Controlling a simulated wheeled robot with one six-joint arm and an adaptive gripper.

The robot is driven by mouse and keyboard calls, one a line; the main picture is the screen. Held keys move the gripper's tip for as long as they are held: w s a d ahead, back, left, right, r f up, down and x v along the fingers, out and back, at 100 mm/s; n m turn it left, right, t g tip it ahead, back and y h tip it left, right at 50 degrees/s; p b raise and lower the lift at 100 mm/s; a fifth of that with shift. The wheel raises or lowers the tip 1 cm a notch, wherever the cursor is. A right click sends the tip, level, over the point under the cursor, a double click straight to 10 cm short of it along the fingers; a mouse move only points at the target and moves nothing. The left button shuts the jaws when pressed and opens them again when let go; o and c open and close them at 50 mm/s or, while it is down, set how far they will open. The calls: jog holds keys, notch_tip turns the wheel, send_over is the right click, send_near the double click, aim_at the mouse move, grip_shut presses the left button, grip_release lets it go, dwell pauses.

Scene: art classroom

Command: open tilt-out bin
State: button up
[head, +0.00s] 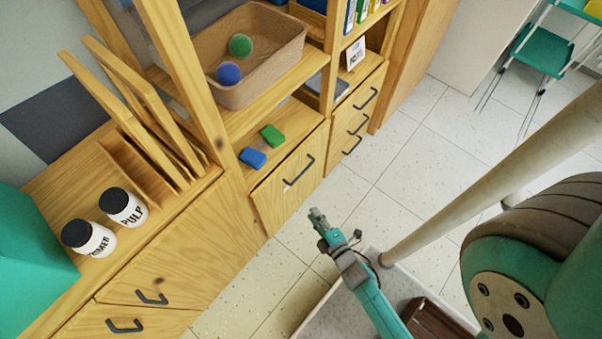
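A wooden front (275,202) with a dark bar handle (300,170) sits low in the shelf unit, below the shelf with two small blocks. It is the likeliest tilt-out bin, but no label shows this. It looks shut or nearly shut. My gripper (317,217) is in front of it, over the floor, below and to the right of the handle in the picture. It appears apart from the front and nothing shows in it. Its fingers are too small to tell whether they are open or shut.
More handled wooden fronts (357,115) are to the right, and others (150,270) at lower left. Two jars (122,207) stand on the left counter. A tan bin (262,85) holds two balls. Speckled floor (400,180) lies clear right of the cabinets. A teal chair (545,50) stands far right.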

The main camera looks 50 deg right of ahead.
aim_at(302, 172)
jog(key=w+d+f+n, duration=0.1)
jog(key=w+d+f, duration=0.1)
jog(key=w+d, duration=0.2)
jog(key=w+d+f+n, duration=0.1)
jog(key=w+d+f, duration=0.2)
jog(key=w, duration=0.4)
jog(key=w+d+f+n+h, duration=0.1)
jog(key=w+d+f, duration=0.1)
jog(key=w+d, duration=0.2)
jog(key=shift+w+d+f+n, duration=0.25)
jog(key=shift+w+d+n, duration=0.15)
jog(key=shift+w, duration=0.3)
grip_shut()
